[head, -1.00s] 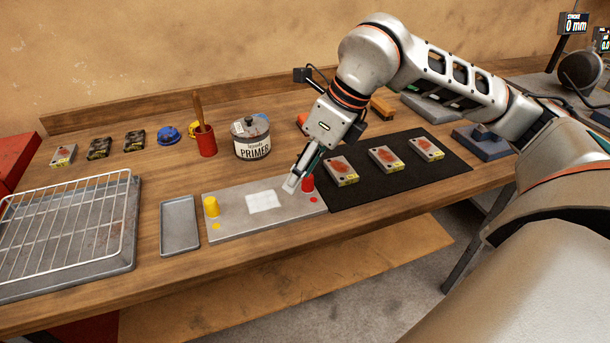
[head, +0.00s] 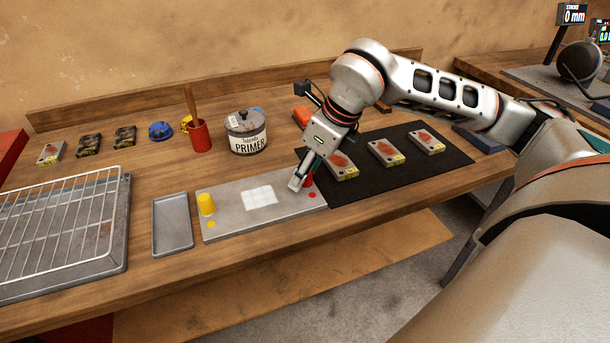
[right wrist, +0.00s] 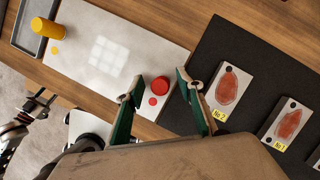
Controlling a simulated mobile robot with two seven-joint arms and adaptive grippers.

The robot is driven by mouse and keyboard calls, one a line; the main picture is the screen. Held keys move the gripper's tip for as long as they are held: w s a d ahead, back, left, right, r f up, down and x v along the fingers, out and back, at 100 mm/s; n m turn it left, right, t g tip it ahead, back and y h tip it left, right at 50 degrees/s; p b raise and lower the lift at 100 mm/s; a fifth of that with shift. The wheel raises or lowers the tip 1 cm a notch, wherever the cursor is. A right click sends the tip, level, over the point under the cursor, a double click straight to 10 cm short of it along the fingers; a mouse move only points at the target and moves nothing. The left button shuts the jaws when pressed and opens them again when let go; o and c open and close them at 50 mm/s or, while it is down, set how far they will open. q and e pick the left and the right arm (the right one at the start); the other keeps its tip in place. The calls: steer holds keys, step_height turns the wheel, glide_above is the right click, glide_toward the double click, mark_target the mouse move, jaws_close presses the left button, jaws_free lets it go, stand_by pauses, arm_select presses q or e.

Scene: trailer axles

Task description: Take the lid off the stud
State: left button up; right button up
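A short red cap (head: 308,180), which I take to be the lid, stands on a light grey plate (head: 232,222) near its right end. From above, in the right wrist view, it is a round red cap (right wrist: 161,85). My right gripper (head: 300,180) is at it, fingers pointing down and partly hiding it in the head view. In the right wrist view the fingers (right wrist: 158,93) are apart with the cap between them; I see no contact. Any stud under the cap is hidden. My left gripper (right wrist: 44,99) shows small at the left edge of the right wrist view, fingers apart and empty.
A yellow cap (head: 206,205) stands at the plate's left end. A black mat (head: 440,167) with several grey blocks lies to the right. A primer can (head: 246,134) and red cup (head: 200,136) stand behind. An empty tray (head: 172,243) and wire rack (head: 60,220) lie left.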

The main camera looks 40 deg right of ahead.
steer(key=c, duration=0.8)
arm_select(q)
steer(key=shift+w+r, duration=0.35)
steer(key=shift+w, duration=0.15)
steer(key=shift+s+f, duration=0.1)
steer(key=shift+f, duration=0.05)
arm_select(e)
steer(key=shift+r, duration=0.1)
